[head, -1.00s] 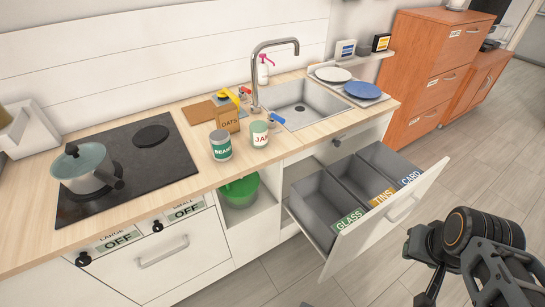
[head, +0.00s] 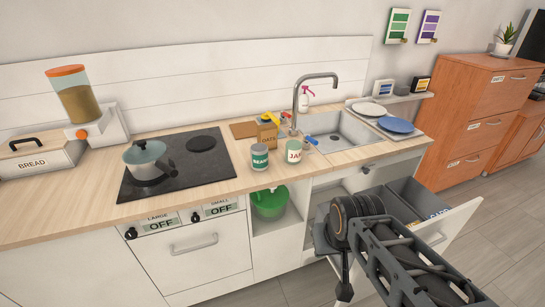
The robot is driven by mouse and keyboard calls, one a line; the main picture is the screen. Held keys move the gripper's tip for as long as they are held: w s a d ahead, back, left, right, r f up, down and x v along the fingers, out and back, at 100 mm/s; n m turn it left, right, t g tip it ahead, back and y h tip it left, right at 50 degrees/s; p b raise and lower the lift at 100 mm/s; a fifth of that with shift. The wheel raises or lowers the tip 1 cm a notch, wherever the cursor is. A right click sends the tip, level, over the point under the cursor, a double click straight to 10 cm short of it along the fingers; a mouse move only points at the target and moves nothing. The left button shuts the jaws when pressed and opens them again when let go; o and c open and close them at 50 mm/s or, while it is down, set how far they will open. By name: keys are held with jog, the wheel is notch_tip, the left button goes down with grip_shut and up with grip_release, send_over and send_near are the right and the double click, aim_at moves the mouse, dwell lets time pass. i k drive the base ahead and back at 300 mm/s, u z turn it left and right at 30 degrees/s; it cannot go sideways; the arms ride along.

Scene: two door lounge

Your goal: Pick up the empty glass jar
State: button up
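A small jar (head: 294,152) with a pale label and red letters starting "JA" stands upright on the wooden counter, left of the sink. Its inside is too small to make out. A green can (head: 260,156) labelled BEANS stands just left of it, and a brown OATS box (head: 267,135) stands behind the two. My gripper (head: 328,240) is in front of the counter, below and to the right of the jar, and apart from it. Its fingers are mostly hidden by my wrist, so its opening does not show.
The bin drawer (head: 455,235) is pulled out beneath the sink (head: 338,131), partly behind my arm. A pot (head: 147,160) sits on the black hob (head: 180,168). Plates (head: 395,125) lie right of the sink. A green pot (head: 269,201) sits in the open cubby below the counter.

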aim_at(294, 148)
jog(key=z, duration=0.25)
jog(key=i, duration=1.05)
jog(key=u, duration=0.75)
